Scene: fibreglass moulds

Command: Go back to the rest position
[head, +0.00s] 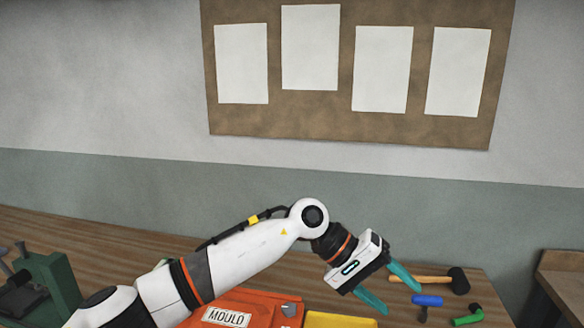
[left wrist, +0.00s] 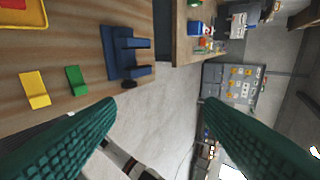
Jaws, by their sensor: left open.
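My left gripper (head: 400,300) is at the end of the white left arm, which reaches from the lower left to the right over the wooden bench. Its two teal fingers are spread apart and point down to the right. In the left wrist view the fingers of the left gripper (left wrist: 158,108) are wide apart with nothing between them. Floor and the bench edge show beyond them. My right gripper is in neither view.
The wooden bench (head: 455,287) holds an orange mould (head: 262,304), a yellow tray (head: 340,319), a black-headed hammer (head: 458,281), blue and green tools, and a green vise (head: 55,278). Blue rack (left wrist: 116,52) and yellow block (left wrist: 34,89) lie near the bench edge.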

